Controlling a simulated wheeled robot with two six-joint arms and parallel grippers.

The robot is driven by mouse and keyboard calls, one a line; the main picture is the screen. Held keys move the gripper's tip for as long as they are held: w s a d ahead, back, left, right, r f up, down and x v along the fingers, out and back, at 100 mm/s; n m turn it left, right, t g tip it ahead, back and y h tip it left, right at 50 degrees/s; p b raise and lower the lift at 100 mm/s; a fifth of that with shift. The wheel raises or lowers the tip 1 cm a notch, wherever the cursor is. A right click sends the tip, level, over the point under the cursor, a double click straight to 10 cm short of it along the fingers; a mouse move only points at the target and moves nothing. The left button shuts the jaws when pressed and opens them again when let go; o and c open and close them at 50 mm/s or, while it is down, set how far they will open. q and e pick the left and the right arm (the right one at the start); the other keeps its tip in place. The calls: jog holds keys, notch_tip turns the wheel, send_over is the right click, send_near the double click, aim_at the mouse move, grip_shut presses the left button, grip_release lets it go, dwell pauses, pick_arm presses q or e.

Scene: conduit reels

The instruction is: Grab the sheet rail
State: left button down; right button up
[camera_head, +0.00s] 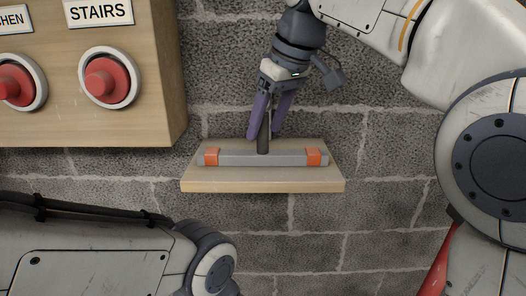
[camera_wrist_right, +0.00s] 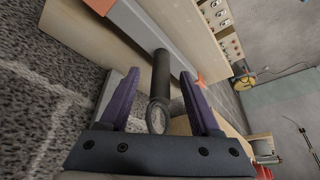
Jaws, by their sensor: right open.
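The sheet rail (camera_head: 235,159) is a grey bar with orange blocks near both ends and a dark upright handle (camera_head: 264,132) at its middle. It lies on a small wooden shelf on the wall. My right gripper (camera_head: 265,137) points down over it, its purple fingers open on either side of the handle. In the right wrist view the handle (camera_wrist_right: 160,85) stands between the two open fingers (camera_wrist_right: 157,105), with gaps visible on both sides. The grey bar (camera_wrist_right: 150,28) shows beyond. My left arm is at the lower left of the head view; its gripper is outside the picture.
The wooden shelf (camera_head: 265,185) juts from a grey block wall (camera_head: 390,165). A wooden panel (camera_head: 150,60) with red round buttons (camera_head: 103,80) and a STAIRS label (camera_head: 98,12) stands close to the left. The wall right of the shelf is bare.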

jog(key=shift+x, duration=1.3)
grip_shut()
jog(key=shift+r, duration=0.15)
notch_tip(320, 180, up, 9)
jog(key=shift+w+a+f, duration=0.1)
jog(key=shift+r, duration=0.45)
